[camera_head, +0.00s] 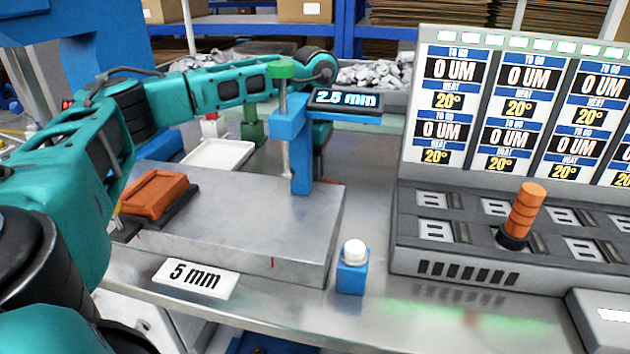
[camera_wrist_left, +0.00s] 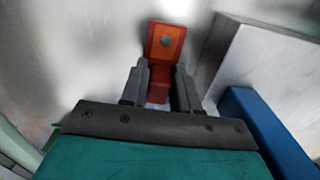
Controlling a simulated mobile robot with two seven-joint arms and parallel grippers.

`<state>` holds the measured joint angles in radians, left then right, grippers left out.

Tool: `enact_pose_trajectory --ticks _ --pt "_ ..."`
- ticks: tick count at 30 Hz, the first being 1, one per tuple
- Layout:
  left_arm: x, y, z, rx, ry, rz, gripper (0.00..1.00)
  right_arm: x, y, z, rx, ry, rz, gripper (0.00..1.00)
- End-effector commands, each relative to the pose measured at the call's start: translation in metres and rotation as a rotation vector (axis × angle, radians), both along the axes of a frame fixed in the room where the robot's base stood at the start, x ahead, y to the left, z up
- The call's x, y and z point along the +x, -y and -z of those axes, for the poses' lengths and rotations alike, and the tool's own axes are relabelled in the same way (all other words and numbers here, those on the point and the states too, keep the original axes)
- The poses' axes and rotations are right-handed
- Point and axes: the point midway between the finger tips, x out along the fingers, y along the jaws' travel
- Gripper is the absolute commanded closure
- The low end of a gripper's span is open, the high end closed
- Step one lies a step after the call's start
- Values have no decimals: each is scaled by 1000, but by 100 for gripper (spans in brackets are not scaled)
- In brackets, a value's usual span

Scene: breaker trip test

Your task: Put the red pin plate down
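In the left wrist view the red pin plate (camera_wrist_left: 166,42) is an orange-red piece with a round grey spot on its broad end. Its narrower part lies between the two fingers of my left gripper (camera_wrist_left: 160,78), which close against its sides. A smooth grey metal surface lies below it; I cannot tell whether the plate touches it. In the head view my left arm reaches behind the blue post (camera_head: 300,150), and the fingers and the plate are hidden there. My right gripper is in neither view.
A white tray (camera_head: 218,155) and a green piece (camera_head: 253,131) stand behind the block.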

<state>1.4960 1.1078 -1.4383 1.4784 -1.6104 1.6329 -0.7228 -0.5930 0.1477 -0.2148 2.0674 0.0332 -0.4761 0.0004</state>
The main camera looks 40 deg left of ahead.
Motion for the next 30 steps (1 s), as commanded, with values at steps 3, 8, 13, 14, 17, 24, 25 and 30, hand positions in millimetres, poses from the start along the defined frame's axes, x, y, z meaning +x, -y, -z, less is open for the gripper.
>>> enact_pose_trajectory --ticks 3,8,13,14,17,24,25,30 --pt "0 0 0 0 0 0 83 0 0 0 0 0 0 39" --pt "0 0 0 0 0 0 98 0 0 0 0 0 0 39" --pt "0 0 -1 0 1 0 100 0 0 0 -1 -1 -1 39" --pt "0 0 -1 0 1 0 100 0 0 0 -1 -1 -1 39" --pt "0 0 -2 0 1 0 100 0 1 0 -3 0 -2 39" --pt "1 0 -34 -1 5 1 100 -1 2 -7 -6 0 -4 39" --pt "1 1 -41 -2 5 1 100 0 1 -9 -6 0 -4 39" --pt "1 1 -91 -1 6 1 100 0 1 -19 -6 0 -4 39"
